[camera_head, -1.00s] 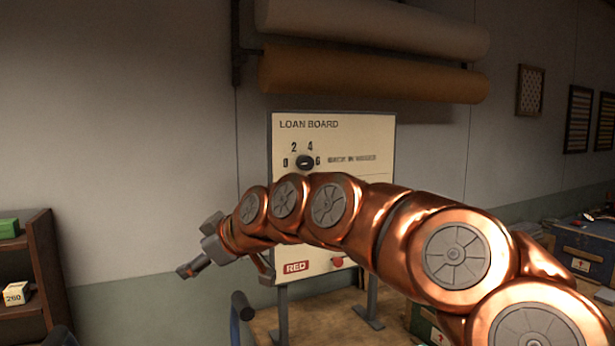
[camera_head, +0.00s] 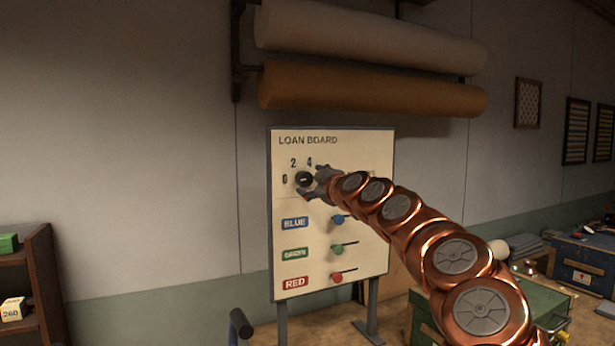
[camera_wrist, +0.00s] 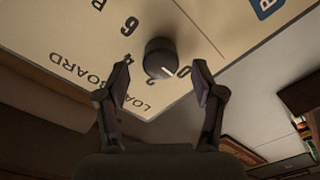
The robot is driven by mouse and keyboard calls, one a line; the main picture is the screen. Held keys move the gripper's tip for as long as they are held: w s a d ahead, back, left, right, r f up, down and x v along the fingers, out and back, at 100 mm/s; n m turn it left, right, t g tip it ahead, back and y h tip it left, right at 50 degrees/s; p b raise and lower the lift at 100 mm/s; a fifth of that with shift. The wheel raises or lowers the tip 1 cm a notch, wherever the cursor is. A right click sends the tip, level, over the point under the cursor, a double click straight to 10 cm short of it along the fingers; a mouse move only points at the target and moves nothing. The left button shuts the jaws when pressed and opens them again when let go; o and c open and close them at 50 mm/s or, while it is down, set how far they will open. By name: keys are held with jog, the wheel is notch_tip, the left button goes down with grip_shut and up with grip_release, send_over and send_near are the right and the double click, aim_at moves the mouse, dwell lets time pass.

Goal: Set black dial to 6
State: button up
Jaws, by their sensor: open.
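The black dial (camera_head: 305,179) sits on the upper part of the cream loan board (camera_head: 350,155). The digits 0, 2 and 4 show around it in the head view; my gripper hides the 6 there. My gripper (camera_head: 314,183) is open just right of the dial. In the wrist view the fingers (camera_wrist: 160,80) stand apart on either side of the dial's near edge, with nothing between them; contact is not clear.
Below the dial, the board carries blue (camera_head: 337,220), green (camera_head: 337,250) and red (camera_head: 337,279) knobs on slots. Two fabric rolls (camera_head: 370,90) hang above the board. A shelf (camera_head: 40,285) stands at left and a green box (camera_head: 535,305) at lower right. Wall left of the board is clear.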

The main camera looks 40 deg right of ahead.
aim_at(304, 179)
jog(key=shift+p+x, duration=0.35)
jog(key=shift+x, duration=1)
jog(key=shift+c, duration=0.4)
jog(key=c, duration=1.1)
jog(key=shift+o, duration=0.2)
